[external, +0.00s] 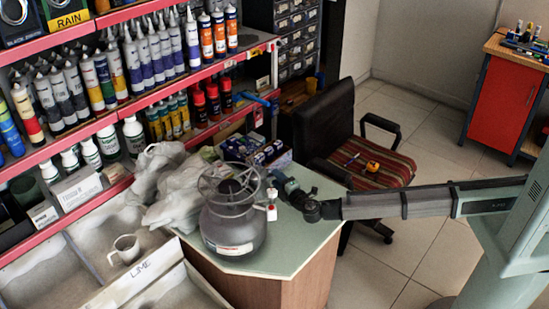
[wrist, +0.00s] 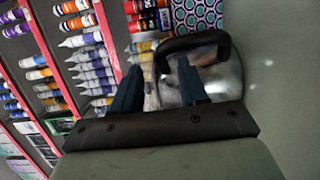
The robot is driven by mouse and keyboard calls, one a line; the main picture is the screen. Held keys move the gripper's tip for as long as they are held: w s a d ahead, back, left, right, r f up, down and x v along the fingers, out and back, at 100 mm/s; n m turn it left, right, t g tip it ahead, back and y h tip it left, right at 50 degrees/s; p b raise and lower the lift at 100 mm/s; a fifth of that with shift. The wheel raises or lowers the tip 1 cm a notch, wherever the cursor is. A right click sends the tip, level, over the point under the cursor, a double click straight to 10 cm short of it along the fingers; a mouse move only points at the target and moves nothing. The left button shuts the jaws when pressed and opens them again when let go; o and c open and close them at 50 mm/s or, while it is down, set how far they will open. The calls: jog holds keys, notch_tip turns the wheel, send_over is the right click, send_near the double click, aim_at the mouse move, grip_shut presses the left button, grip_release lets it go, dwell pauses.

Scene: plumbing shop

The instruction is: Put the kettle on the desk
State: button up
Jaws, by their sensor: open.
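The kettle (wrist: 222,78) shows in the wrist view as a shiny, rounded metal body with a black arched handle (wrist: 222,40). It lies just beyond my fingertips, toward the right one, and my gripper hides part of it. I cannot pick it out clearly in the external view. My gripper (wrist: 160,68) is open with nothing visibly held between its dark fingers. In the external view my gripper (external: 278,183) is low over the pale green desk (external: 290,240), right of the grey gas canister. Whether a finger touches the handle I cannot tell.
The grey gas canister with a wire ring (external: 235,225) stands on the desk. Crumpled plastic bags (external: 180,190) lie to its left. Red-edged shelves (external: 150,95) of tubes run behind.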

jog(key=v, duration=1)
jog(key=shift+s+d, duration=0.2)
jog(key=shift+s, duration=0.1)
